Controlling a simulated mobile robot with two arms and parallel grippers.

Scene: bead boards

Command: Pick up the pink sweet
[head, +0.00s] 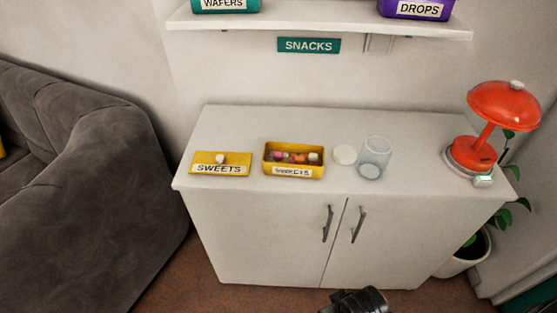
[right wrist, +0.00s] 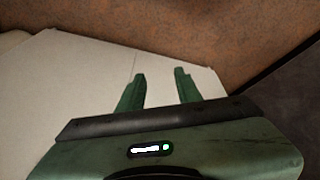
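An open yellow box (head: 267,168) with a sweets label stands on the white cabinet top, with several small coloured sweets in it. A pinkish sweet (head: 277,156) shows in its left part, small and partly hidden by the box's front wall. The yellow lid (head: 232,158), labelled SWEETS and with a pale knob, lies to the left of the box. My right gripper (right wrist: 160,74) is open and empty in the right wrist view, with a pale panel and brown floor behind its fingers. My left gripper is not in view.
A clear glass jar (head: 376,152) and a round white lid (head: 344,155) stand right of the box. A red lamp (head: 503,103) is at the right end of the cabinet (head: 270,230). A shelf (head: 320,25) with containers hangs above. A grey sofa (head: 90,180) is at left.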

